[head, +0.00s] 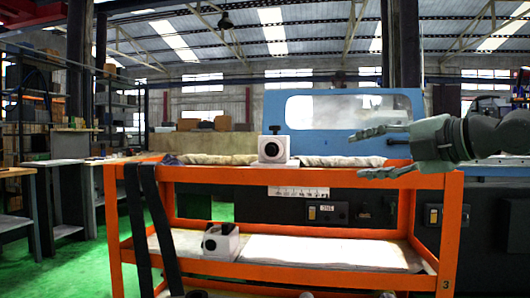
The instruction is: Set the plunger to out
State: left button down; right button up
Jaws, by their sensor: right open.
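A white block (274,160) with a round black face stands on the orange cart's top shelf, in the middle of the head view. A small black knob (274,129) sticks up from the block's top and looks like the plunger; I cannot tell its exact position from here. My right gripper (378,152) comes in from the right with its fingers pointing left, spread apart and empty. It is to the right of the block, with a clear gap between them. My left gripper is not in view.
The orange cart (450,235) has rolled cloth (340,161) along its top. A second white block (221,242) with a black opening is on the lower shelf. Dark straps (160,225) hang at the left. A blue machine (345,112) stands behind. Green floor (80,263) is open at left.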

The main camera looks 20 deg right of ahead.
aim_at(271, 150)
jog(key=i, duration=1.2)
